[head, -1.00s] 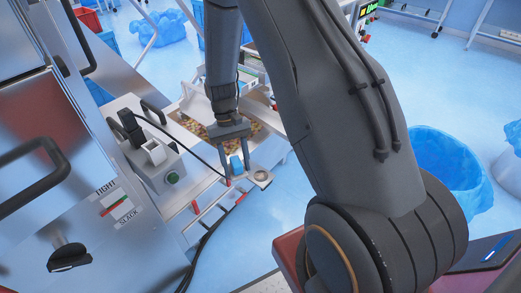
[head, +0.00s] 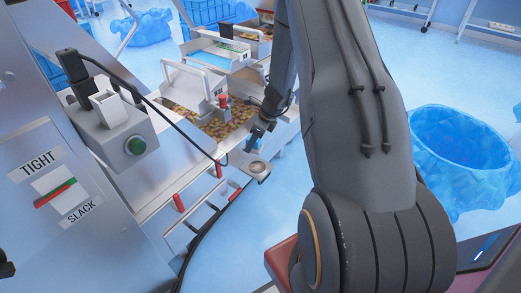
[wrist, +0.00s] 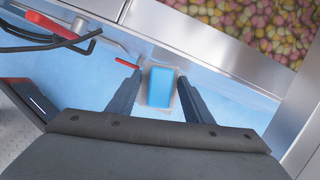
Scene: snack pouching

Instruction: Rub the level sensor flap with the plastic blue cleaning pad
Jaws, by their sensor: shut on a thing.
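My gripper (wrist: 159,78) is shut on the blue cleaning pad (wrist: 160,88), which sits between the two fingertips in the wrist view and has a pale border. A small grey part with a red top (head: 223,101) stands at the trough. I cannot tell whether it is the level sensor flap.
The trough of colourful snacks (head: 216,128) lies left of my gripper, and also fills the upper right of the wrist view (wrist: 255,22). The round cup (head: 257,168) is on a bracket. Red-tipped rails (head: 180,203) and black cables run below. A control box (head: 118,130) stands left.

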